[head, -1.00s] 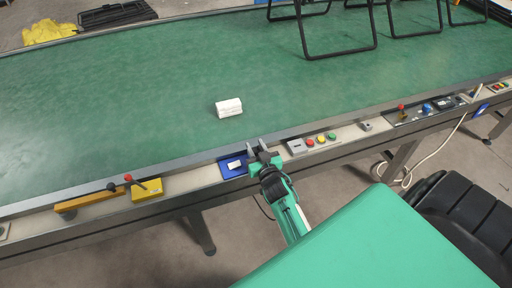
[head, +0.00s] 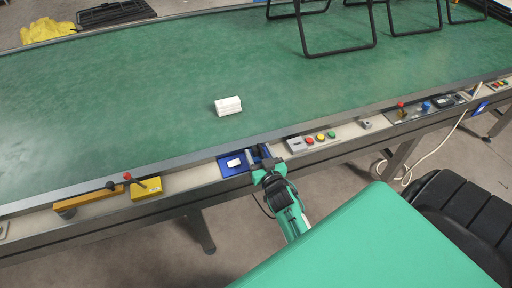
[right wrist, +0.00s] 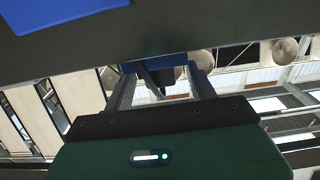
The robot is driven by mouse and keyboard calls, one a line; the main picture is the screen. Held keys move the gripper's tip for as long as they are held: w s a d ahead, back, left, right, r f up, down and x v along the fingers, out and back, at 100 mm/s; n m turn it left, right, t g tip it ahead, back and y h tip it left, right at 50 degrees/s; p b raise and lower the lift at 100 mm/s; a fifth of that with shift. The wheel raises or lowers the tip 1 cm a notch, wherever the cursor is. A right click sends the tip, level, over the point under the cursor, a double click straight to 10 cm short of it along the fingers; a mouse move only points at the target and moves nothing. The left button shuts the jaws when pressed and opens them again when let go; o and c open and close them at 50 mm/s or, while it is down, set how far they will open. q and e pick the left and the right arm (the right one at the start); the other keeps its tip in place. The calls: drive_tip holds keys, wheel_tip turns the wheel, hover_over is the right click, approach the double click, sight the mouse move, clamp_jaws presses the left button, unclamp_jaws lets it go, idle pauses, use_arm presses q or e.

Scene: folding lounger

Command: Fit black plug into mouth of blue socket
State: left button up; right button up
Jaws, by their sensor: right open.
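My right gripper (head: 260,152) is at the right end of a blue plate with a white label (head: 233,163) on the conveyor's near rail. In the right wrist view its fingers (right wrist: 162,82) stand apart, with a small black piece (right wrist: 168,77), perhaps the black plug, between or just beyond them. A bit of blue (right wrist: 130,67) shows by the left finger, perhaps part of the blue socket; its mouth is hidden. Contact with the black piece cannot be told. My left gripper is out of view.
A white block (head: 228,106) lies on the green belt (head: 130,90). A yellow box with a lever (head: 147,188) and a grey button box (head: 297,144) flank the blue plate along the rail. Black folding frames (head: 336,53) stand at the back right.

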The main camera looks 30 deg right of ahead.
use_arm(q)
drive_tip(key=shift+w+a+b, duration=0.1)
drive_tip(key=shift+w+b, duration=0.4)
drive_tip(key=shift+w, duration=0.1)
use_arm(e)
drive_tip(key=v, duration=1)
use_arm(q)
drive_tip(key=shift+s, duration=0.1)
use_arm(e)
drive_tip(key=shift+d, duration=0.1)
